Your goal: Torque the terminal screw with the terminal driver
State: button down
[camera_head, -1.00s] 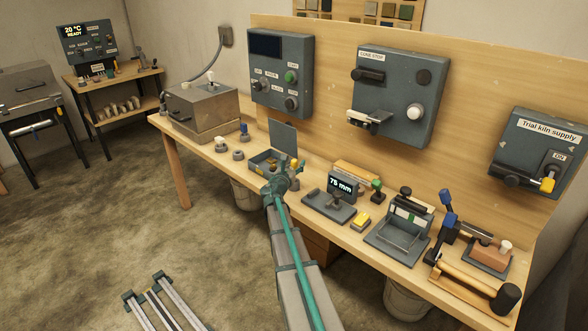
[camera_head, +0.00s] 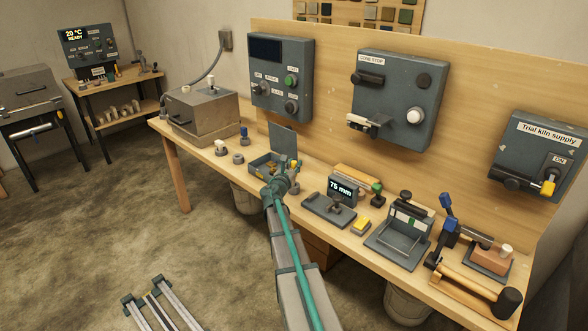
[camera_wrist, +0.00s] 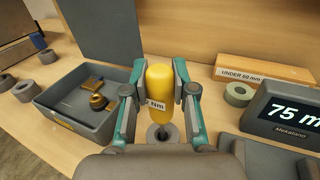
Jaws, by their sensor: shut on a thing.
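The terminal driver, with a fat yellow handle marked "Nm" (camera_wrist: 159,88), stands upright in the middle of the wrist view. My gripper (camera_wrist: 160,80) is shut on this handle, with one finger on each side. The driver's lower end is over or in a grey round holder (camera_wrist: 163,134) on the bench; I cannot tell how deep it sits. In the head view my gripper (camera_head: 284,186) is at the bench's front edge, beside the open grey box, and my arm hides most of the driver. I cannot make out the terminal screw in either view.
The open grey box (camera_wrist: 62,126) with brass parts (camera_wrist: 94,93) is left of my gripper. On the right are a "75 mm" display (camera_wrist: 288,113), a grey-green ring (camera_wrist: 239,94) and a wooden block (camera_wrist: 262,70). The "Trial kiln supply" box (camera_head: 541,152) hangs at far right.

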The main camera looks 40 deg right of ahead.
notch_tip(320, 180, up, 27)
dwell(0.4)
jog(key=shift+r, duration=0.1)
dwell(0.9)
jog(key=shift+w+m+g+h+b, duration=1.2)
jog(key=shift+w+m+g, duration=1.15)
jog(key=shift+w, duration=5.6)
notch_tip(320, 180, down, 19)
jog(key=g+b, duration=0.1)
jog(key=b, duration=0.3)
jog(key=shift+d+r+n, duration=0.2)
jog(key=shift+d+n, duration=0.05)
jog(key=shift+n, duration=0.1)
jog(key=shift+r, duration=0.1)
jog(key=shift+f+b, duration=0.55)
jog(key=shift+f, duration=2.35)
